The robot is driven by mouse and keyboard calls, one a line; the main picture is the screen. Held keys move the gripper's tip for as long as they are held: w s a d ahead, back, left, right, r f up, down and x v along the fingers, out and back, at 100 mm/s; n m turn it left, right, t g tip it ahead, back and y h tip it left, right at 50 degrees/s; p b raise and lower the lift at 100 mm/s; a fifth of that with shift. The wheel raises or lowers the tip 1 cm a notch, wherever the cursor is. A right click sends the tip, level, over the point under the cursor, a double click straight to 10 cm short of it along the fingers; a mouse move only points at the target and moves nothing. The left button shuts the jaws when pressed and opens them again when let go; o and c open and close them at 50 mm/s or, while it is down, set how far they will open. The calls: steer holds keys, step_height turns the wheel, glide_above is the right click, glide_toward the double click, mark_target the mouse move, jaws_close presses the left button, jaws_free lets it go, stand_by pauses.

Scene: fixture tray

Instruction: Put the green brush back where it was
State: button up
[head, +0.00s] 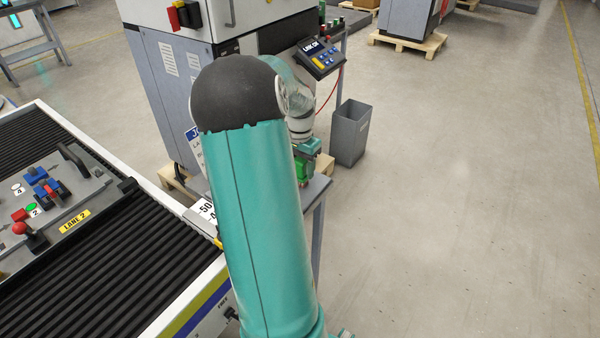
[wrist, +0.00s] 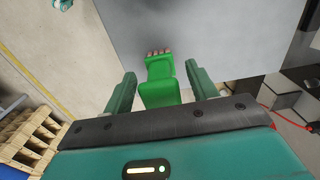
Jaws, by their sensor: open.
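The green brush (wrist: 160,82) shows in the wrist view between the two fingers of my gripper (wrist: 160,86). It has a bright green body and a row of brownish bristle tips at its far end. My gripper is open, with a finger on each side of the brush; narrow gaps seem to show beside it. In the head view my gripper (head: 309,158) is low over a small grey table (head: 318,190), and the green brush (head: 303,168) shows in part beneath it. My arm hides much of this spot. Whether the brush touches the tabletop cannot be told.
A fixture tray (head: 100,196) marked LANE 2 lies on the roller conveyor (head: 150,250) at left, holding blue blocks (head: 40,182) and a red-knobbed lever (head: 22,230). A grey bin (head: 350,132) stands behind the small table. A machine cabinet (head: 175,95) is behind my arm. The floor at right is clear.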

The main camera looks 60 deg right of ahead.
step_height(320, 180, up, 9)
stand_by(0.3)
steer(key=shift+w+a+r, duration=0.1)
steer(key=shift+w+a, duration=0.15)
steer(key=w+a+r+n+t, duration=0.1)
steer(key=w+a+r+n, duration=0.15)
steer(key=a, duration=0.55)
steer(key=w+a+r+n+t, duration=0.1)
steer(key=w+a+r+n, duration=0.2)
steer(key=a, duration=0.5)
steer(key=w+a+r+n+t, duration=0.1)
steer(key=w+a+r+n, duration=0.15)
steer(key=w+a, duration=0.4)
steer(key=s+a+n+t, duration=0.1)
steer(key=s+a+n, duration=0.2)
steer(key=a, duration=0.5)
steer(key=s+a+n, duration=0.3)
steer(key=a+n, duration=0.2)
steer(key=a, duration=0.4)
steer(key=s+a+n+t, duration=0.1)
steer(key=s+a+n, duration=0.2)
steer(key=a, duration=0.5)
steer(key=shift+a+n+t, duration=0.3)
steer(key=shift+n, duration=0.1)
